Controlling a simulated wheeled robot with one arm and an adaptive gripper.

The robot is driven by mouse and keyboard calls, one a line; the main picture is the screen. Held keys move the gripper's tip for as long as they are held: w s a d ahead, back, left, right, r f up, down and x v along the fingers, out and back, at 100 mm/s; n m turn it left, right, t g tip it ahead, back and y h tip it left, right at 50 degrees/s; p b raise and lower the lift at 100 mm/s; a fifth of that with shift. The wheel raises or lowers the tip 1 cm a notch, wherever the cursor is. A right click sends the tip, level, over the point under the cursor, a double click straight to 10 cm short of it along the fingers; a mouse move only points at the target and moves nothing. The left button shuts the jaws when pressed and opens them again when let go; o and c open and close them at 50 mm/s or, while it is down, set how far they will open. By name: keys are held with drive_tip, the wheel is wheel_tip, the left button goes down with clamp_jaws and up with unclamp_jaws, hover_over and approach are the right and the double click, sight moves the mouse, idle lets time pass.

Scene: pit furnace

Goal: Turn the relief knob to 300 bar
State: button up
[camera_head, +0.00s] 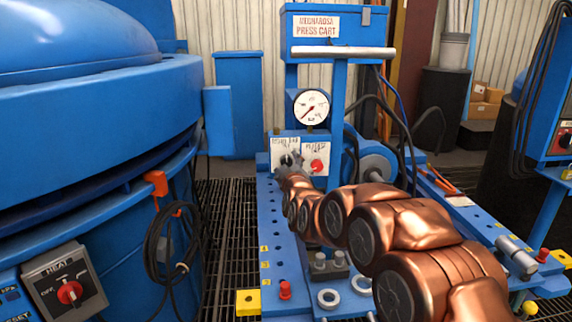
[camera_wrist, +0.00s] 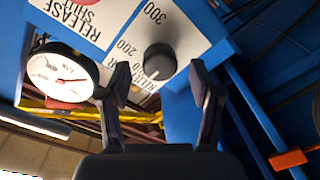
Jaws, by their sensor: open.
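The relief knob (camera_wrist: 160,59) is a dark grey round knob on a white scale plate (camera_wrist: 188,28) in the wrist view. The plate reads 200 and 300, with part of the word relief. In the head view my gripper (camera_head: 291,165) is at the blue panel, largely covering the knob.
A red release knob (camera_head: 317,166) sits just right of the relief plate. A round white gauge (camera_head: 311,106) stands above; it also shows in the wrist view (camera_wrist: 62,75). Small parts, including a red-topped one (camera_head: 285,290), stand on the cart bed.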

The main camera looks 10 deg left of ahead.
drive_tip(key=shift+x, duration=1.4)
drive_tip(key=c, duration=1.2)
